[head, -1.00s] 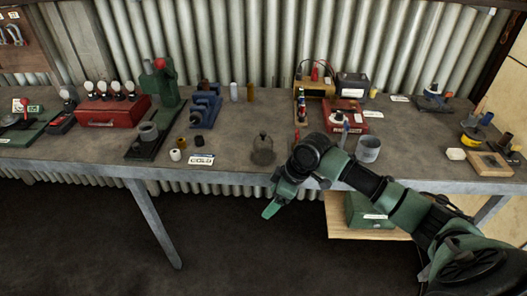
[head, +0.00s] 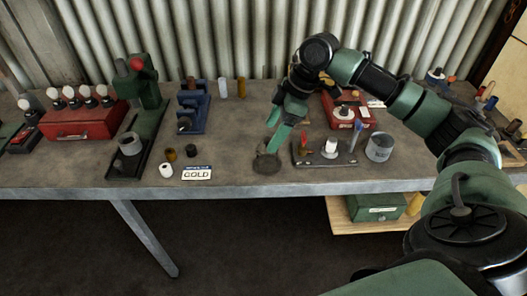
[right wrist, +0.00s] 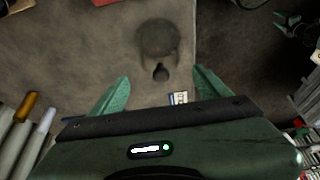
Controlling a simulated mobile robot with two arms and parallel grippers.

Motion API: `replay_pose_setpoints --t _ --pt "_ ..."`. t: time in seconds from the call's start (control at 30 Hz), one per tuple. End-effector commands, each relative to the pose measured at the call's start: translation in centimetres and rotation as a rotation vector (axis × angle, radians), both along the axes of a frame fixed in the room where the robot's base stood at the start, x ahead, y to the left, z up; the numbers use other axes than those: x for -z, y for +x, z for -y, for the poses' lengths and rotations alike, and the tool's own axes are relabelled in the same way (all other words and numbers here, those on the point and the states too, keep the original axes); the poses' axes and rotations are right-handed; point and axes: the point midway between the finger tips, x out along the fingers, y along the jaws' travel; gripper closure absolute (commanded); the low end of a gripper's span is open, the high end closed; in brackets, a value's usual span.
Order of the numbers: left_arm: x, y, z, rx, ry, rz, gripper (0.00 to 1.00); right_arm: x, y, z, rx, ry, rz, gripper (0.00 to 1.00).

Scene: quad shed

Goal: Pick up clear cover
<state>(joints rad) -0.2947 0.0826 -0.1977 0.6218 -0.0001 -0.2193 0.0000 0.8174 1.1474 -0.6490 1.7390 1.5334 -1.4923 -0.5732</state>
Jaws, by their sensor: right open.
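The clear cover (head: 266,163) is a small smoky see-through dome with a knob on top. It stands on the bench near the front edge, left of a dark tray. In the right wrist view the cover (right wrist: 158,38) shows ahead of the fingers, its dark knob pointing toward the gap between them. My right gripper (head: 279,130) is open and empty, reaching down just above and behind the cover. In the right wrist view the two green fingers (right wrist: 160,90) are spread wide, apart from the cover. My left gripper is out of view.
A dark tray (head: 310,156) with small upright items stands close right of the cover, with a grey cup (head: 379,147) beyond. A GOLD label (head: 197,173) and small pots lie to the left. The bench front edge (head: 250,189) is close. Bare bench lies left of the cover.

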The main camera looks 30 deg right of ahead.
Motion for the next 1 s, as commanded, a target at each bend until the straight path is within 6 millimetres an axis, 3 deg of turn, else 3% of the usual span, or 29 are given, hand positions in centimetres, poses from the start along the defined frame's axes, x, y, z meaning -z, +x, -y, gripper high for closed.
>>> replay_pose_setpoints --t 0.1,0.2,0.4,0.67,0.7,0.9,1.0 --pt "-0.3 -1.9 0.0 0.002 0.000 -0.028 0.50 1.3 0.2 -0.4 0.000 0.001 -0.003 0.23" --pt "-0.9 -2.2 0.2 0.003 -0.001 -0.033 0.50 2.7 0.3 -0.6 0.000 0.000 -0.005 0.23" --pt "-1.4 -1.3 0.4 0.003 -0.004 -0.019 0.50 5.2 0.8 -1.4 0.000 0.000 -0.002 0.23" --pt "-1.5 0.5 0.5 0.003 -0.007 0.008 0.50 5.7 0.9 -1.5 0.000 -0.001 0.000 0.23" --pt "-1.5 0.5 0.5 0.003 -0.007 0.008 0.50 5.7 0.9 -1.5 0.000 -0.001 0.000 0.26" --pt "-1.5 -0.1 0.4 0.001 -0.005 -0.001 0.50 5.6 0.9 -1.5 0.000 0.000 0.001 0.82" --pt "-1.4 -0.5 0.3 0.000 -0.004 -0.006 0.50 5.6 0.9 -1.5 0.000 0.000 0.001 0.82"
